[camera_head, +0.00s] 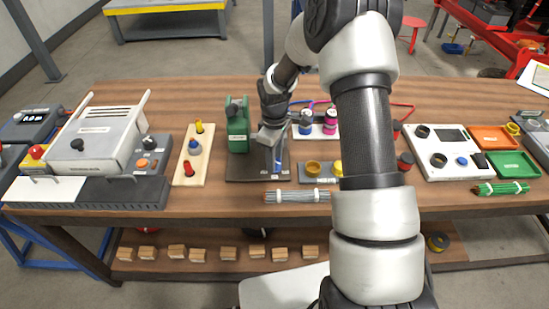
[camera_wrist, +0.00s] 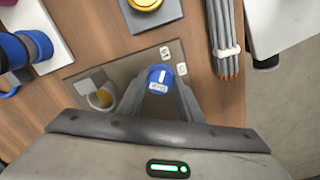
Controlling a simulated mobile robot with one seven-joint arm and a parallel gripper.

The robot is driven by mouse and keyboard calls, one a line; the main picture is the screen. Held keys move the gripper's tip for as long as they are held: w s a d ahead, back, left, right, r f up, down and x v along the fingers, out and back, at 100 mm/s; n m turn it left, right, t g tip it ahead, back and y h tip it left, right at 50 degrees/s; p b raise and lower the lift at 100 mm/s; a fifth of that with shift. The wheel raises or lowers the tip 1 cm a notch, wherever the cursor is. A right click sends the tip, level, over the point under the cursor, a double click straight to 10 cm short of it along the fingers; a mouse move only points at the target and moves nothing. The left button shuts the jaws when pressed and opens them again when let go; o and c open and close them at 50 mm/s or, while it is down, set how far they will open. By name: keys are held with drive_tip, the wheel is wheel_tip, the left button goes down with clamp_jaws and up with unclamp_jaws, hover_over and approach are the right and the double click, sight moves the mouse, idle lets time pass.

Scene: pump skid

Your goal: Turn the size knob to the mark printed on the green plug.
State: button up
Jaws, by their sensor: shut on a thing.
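My gripper (camera_wrist: 160,82) is shut on a small blue piece (camera_wrist: 160,77) with a white printed label on its face. It stands over a dark base plate (camera_head: 238,172), where two small white labels show beside the blue piece in the wrist view. I cannot tell whether the blue piece is fixed to the plate. In the head view, my gripper (camera_head: 272,138) partly hides this place. A white panel (camera_head: 436,171) at the right carries dark knobs, a blue knob (camera_head: 461,161) and a dark green piece (camera_head: 478,160). I cannot read any marks or make out which piece is the green plug.
A green machine (camera_head: 237,128) stands on the dark plate's back left. A grey cable bundle (camera_head: 296,196) lies in front. Orange (camera_head: 491,138) and green trays (camera_head: 513,164) sit far right. A board with colored pieces (camera_head: 194,155) is at left. My arm hides part of the table.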

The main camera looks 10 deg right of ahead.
drive_tip(key=shift+n, duration=0.5)
drive_tip(key=o, duration=1)
drive_tip(key=shift+o, duration=0.2)
drive_tip(key=shift+r, duration=0.1)
wheel_tip(320, 180, up, 17)
drive_tip(key=p, duration=0.1)
drive_tip(key=shift+r, duration=0.15)
drive_tip(key=shift+r, duration=0.1)
